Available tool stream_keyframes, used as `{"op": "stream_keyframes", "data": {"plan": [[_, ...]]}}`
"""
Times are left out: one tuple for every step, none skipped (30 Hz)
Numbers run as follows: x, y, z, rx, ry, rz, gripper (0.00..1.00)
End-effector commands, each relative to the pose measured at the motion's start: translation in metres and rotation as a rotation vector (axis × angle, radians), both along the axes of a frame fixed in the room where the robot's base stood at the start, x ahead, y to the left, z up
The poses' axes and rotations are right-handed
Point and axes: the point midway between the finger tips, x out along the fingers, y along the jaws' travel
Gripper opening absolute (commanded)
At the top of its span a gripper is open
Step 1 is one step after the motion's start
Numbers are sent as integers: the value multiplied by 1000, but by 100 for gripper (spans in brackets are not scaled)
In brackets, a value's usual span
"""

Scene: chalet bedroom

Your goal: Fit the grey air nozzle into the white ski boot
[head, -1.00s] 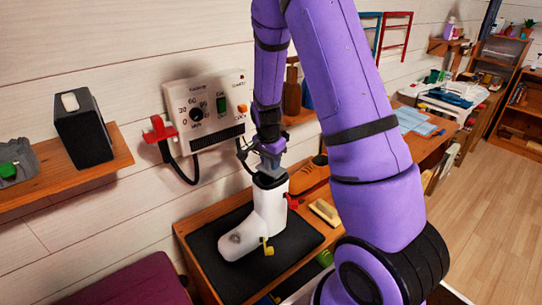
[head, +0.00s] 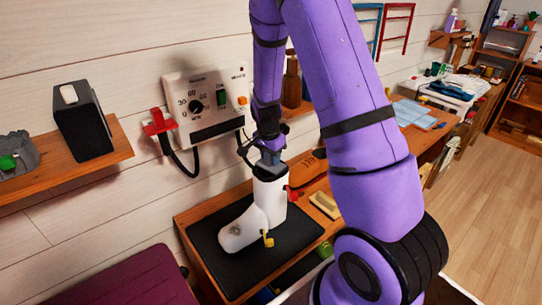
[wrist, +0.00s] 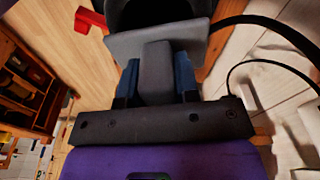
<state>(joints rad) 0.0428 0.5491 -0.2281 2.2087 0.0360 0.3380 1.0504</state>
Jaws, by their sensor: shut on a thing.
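The white ski boot (head: 264,215) stands upright on a black mat (head: 212,238) on the wooden bench, its toe pointing left and a yellow buckle low on its side. My gripper (head: 270,156) is directly above the boot's dark top opening. In the wrist view my gripper (wrist: 157,85) is shut on the grey air nozzle (wrist: 157,62), whose block sits between the blue finger pads with a wider grey plate beyond. The boot's dark opening (wrist: 150,12) shows past the plate. How deep the nozzle reaches into the boot is hidden.
A control box (head: 208,105) with a dial and a red clamp (head: 159,122) hangs on the wall behind. A black speaker (head: 83,122) stands on the left shelf. A dark hose runs from the nozzle.

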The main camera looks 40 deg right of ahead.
Motion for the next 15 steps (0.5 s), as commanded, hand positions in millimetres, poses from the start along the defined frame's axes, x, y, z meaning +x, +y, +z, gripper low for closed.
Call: {"op": "stream_keyframes", "data": {"plan": [[0, 0, -2, 0, 1, 0, 3], [0, 0, -2, 0, 1, 0, 3], [0, 0, -3, 1, 1, 0, 3], [0, 0, -4, 1, 1, 0, 3], [0, 0, -5, 0, 2, 0, 3], [0, 0, -6, 0, 2, 0, 3], [0, 0, -7, 0, 2, 0, 3], [0, 0, -8, 1, 2, -1, 3], [0, 0, -9, 1, 2, -1, 3], [0, 0, -9, 1, 2, -1, 3], [0, 0, -10, 1, 1, -1, 3], [0, 0, -11, 1, 1, 0, 3], [0, 0, -12, 0, 1, 0, 3], [0, 0, -12, 0, 0, 0, 32], [0, 0, -12, 0, 0, 0, 41]]}}
